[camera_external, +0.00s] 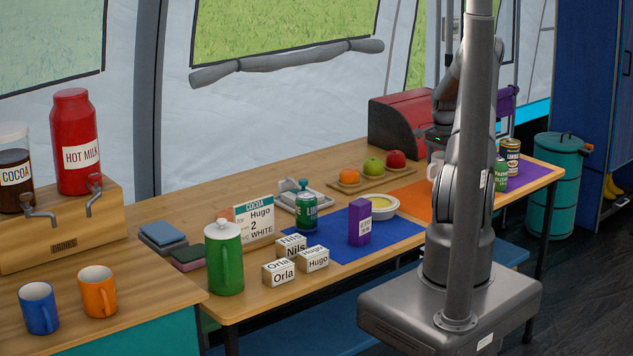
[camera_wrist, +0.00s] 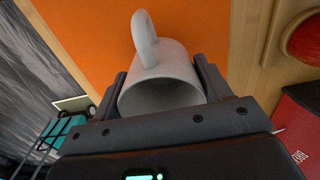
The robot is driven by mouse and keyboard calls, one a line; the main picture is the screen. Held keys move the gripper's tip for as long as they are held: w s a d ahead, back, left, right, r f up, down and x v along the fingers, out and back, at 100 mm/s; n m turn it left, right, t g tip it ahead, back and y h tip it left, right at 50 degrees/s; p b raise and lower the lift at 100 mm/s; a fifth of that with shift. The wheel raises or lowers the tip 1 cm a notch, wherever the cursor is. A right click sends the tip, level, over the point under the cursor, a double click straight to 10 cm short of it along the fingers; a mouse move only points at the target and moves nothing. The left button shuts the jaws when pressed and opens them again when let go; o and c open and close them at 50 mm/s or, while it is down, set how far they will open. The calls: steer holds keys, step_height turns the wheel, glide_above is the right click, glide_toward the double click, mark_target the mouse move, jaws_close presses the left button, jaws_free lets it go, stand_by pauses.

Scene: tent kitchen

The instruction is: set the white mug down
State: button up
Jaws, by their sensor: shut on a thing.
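The white mug (camera_wrist: 160,75) is between the two fingers of my gripper (camera_wrist: 160,88), which is shut on its sides. Its open mouth faces the wrist camera and its handle points up in the wrist view. In the external view the mug (camera_external: 435,166) is small, at the orange mat (camera_external: 412,203), and partly hidden by my arm. The orange mat also lies behind the mug in the wrist view (camera_wrist: 85,30). I cannot tell whether the mug's base touches the mat.
A red bread box (camera_external: 398,124) stands behind the mug. A board with fruit (camera_external: 345,186) lies to its left. A blue mat (camera_external: 333,243) holds a bowl (camera_external: 381,206), a can and a purple carton (camera_external: 359,222). Cans (camera_external: 511,153) stand to the right. Open orange mat shows left of my arm.

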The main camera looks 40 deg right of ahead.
steer(key=shift+f, duration=1.5)
steer(key=o, duration=1)
steer(key=shift+f, duration=0.15)
